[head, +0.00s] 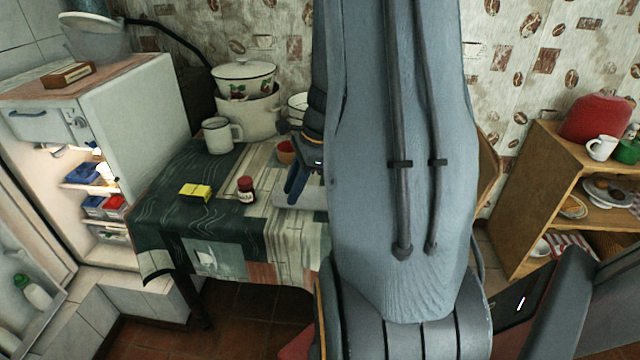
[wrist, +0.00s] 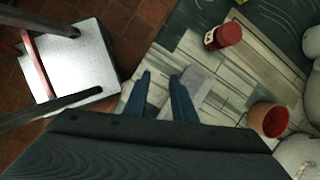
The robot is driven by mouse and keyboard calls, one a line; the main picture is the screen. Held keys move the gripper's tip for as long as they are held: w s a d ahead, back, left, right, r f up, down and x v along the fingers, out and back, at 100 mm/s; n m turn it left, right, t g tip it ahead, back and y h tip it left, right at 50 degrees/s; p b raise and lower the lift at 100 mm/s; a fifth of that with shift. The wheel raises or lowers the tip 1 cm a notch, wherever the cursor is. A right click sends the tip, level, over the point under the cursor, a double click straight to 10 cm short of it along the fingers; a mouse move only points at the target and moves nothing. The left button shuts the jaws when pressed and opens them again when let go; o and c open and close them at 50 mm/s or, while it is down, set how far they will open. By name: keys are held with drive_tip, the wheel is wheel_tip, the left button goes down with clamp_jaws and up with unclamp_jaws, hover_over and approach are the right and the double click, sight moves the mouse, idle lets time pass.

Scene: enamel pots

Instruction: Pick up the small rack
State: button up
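My gripper (head: 295,190) is above the table's right part in the head view. In the wrist view its two blue fingers (wrist: 163,74) stand apart, with nothing seen held between them. A pale grey flat thing (wrist: 200,88) lies on the table under and beside the right finger. It also shows below my gripper in the head view (head: 312,198). I cannot tell whether it is the small rack, and I see no other clear rack on the table. My arm hides the table's right side in the head view.
A white seat (wrist: 85,68) stands beside the table. An open fridge (head: 140,115) is at left.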

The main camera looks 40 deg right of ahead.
sight(315, 200)
drive_tip(key=s+d+m+p, duration=0.3)
drive_tip(key=d+m, duration=0.2)
drive_tip(key=d, duration=0.3)
drive_tip(key=shift+t, duration=0.4)
drive_tip(key=shift+d+p+x, duration=0.15)
drive_tip(key=shift+d+x, duration=0.05)
drive_tip(key=shift+x, duration=1.15)
drive_tip(key=shift+d+p+x, duration=0.15)
drive_tip(key=shift+d+x, duration=0.05)
drive_tip(key=shift+x, duration=1.15)
drive_tip(key=shift+d+p+x, duration=0.15)
drive_tip(key=shift+d+x, duration=0.05)
drive_tip(key=shift+x, duration=1.1)
drive_tip(key=shift+f, duration=0.2)
clamp_jaws()
